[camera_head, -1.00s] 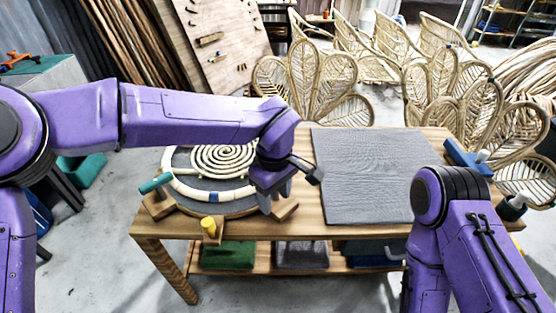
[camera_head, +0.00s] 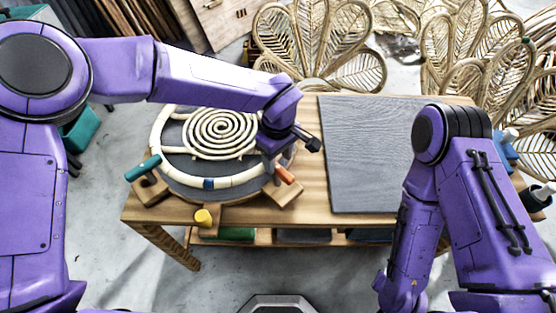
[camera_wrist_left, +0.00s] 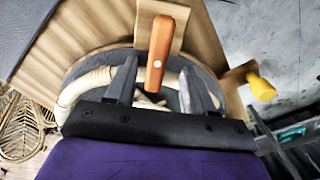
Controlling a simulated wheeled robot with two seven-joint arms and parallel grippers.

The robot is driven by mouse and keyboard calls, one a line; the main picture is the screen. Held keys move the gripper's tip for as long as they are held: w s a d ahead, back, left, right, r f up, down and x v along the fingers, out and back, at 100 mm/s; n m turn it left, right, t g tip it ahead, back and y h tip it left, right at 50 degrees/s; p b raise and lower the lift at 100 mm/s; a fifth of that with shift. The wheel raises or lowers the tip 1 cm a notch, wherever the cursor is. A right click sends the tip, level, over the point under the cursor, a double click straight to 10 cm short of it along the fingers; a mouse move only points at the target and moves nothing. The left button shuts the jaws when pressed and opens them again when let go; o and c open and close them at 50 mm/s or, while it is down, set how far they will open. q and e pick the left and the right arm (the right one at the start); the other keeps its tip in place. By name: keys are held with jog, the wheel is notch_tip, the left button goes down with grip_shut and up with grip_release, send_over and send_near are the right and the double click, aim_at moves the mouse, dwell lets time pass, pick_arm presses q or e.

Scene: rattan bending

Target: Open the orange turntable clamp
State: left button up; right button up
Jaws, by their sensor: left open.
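The orange clamp (camera_head: 285,174) sits on a wooden block at the right front edge of the round turntable (camera_head: 172,184). My left gripper (camera_head: 276,163) is open at that edge, right by the clamp. In the left wrist view, the orange clamp handle (camera_wrist_left: 160,50) shows between the two spread fingers of my left gripper (camera_wrist_left: 158,84), with gaps on both sides. A cream rattan spiral (camera_head: 222,128) lies on the turntable, with a rattan ring around it. My right arm shows at the right, but its gripper is out of view.
A teal clamp (camera_head: 142,168) stands at the turntable's left and a yellow one (camera_head: 204,217) at its front. A grey board (camera_head: 370,155) covers the right of the wooden table (camera_head: 308,185). A blue tool (camera_head: 505,150) lies at the far right.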

aim_at(278, 167)
pick_arm(q)
jog(key=f, duration=0.1)
jog(key=w+f, duration=0.1)
jog(key=f, duration=0.1)
jog(key=shift+s+f, duration=0.1)
jog(key=shift+f, duration=0.1)
jog(key=shift+s+r, duration=0.1)
jog(key=shift+s, duration=0.15)
jog(key=shift+w, duration=0.15)
grip_shut()
pick_arm(e)
jog(key=shift+w+r, duration=0.15)
jog(key=shift+w, duration=0.05)
